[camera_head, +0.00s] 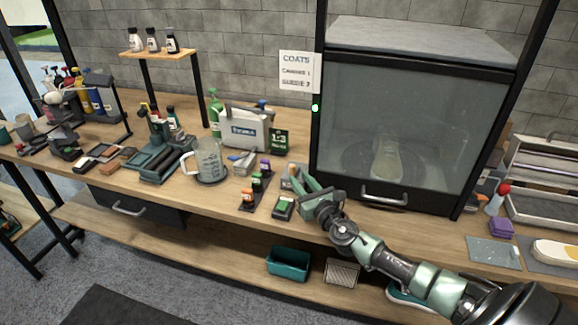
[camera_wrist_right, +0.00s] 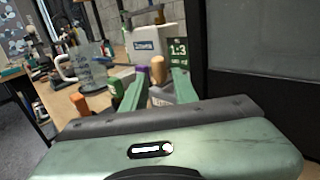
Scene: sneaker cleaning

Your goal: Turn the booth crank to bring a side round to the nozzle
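The booth (camera_head: 345,110) has a dark frame and a clear front, closed, with a handle low on it. Inside, a pale sneaker (camera_head: 387,160) stands on a round turntable, dimmed by the glass. My right gripper (camera_head: 294,178) is at the booth's lower left corner, its fingers spread. In the right wrist view, a tan knob, seemingly the crank handle (camera_wrist_right: 158,68), shows between the two green fingers (camera_wrist_right: 158,88). I cannot tell whether they touch it. The nozzle cannot be made out. My left gripper is not in view.
Trays (camera_head: 545,208) stand right of the booth.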

